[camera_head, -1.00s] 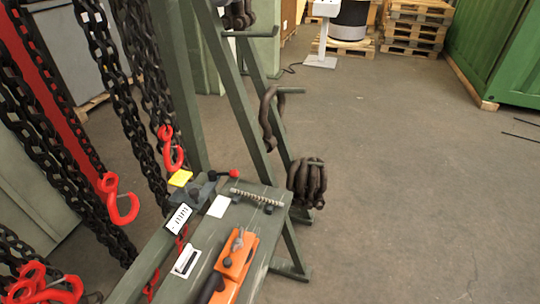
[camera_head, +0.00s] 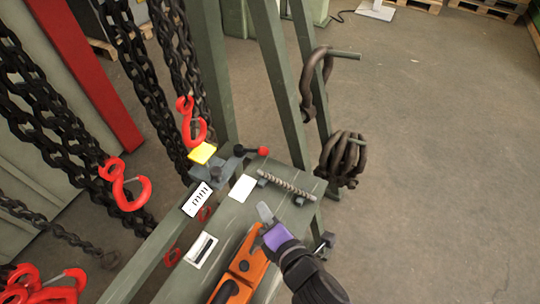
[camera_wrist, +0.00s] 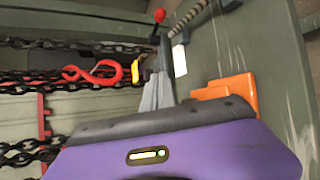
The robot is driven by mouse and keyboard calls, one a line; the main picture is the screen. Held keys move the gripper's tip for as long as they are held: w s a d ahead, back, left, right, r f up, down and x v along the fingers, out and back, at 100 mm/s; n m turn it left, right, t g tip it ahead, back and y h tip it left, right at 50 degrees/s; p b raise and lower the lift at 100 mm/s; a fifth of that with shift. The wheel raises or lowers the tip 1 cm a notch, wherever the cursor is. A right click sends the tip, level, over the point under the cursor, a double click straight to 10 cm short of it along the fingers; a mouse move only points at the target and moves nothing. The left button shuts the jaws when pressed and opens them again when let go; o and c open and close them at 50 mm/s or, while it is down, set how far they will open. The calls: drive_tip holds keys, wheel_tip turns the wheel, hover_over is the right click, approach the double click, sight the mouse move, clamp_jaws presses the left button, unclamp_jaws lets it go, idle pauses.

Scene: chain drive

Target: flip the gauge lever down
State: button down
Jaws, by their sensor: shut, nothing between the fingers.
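The lever with a red knob (camera_head: 262,151) is on the grey-blue gauge block (camera_head: 209,173) at the far end of the green bench. In the head view it points right from its dark round pivot. In the wrist view the red knob (camera_wrist: 159,15) is at the top, with its dark rod below it. My gripper (camera_head: 264,211) is over the bench by the orange tool, nearer to me than the lever and apart from it in the head view. In the wrist view its grey fingers (camera_wrist: 156,92) are together and hold nothing.
An orange tool (camera_head: 241,266) lies on the bench beside my gripper. A spring-like rod (camera_head: 287,186), white cards and a yellow tag (camera_head: 202,153) are near the gauge. Chains with red hooks (camera_head: 124,185) hang at left. Dark shackles (camera_head: 343,158) hang at right.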

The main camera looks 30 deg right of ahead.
drive_tip(key=w+n, duration=0.1)
drive_tip(key=n, duration=0.1)
drive_tip(key=n+g+h, duration=0.2)
drive_tip(key=n+h, duration=0.2)
drive_tip(key=n, duration=0.4)
approach(264, 155)
drive_tip(key=x, duration=0.5)
drive_tip(key=shift+s+a+f+b, duration=0.1)
drive_tip(key=shift+a+f+b, duration=0.05)
drive_tip(key=shift+f+b, duration=0.25)
drive_tip(key=shift+w+d+f, duration=0.15)
drive_tip(key=shift+w+d, duration=0.15)
drive_tip(key=shift+w, duration=0.45)
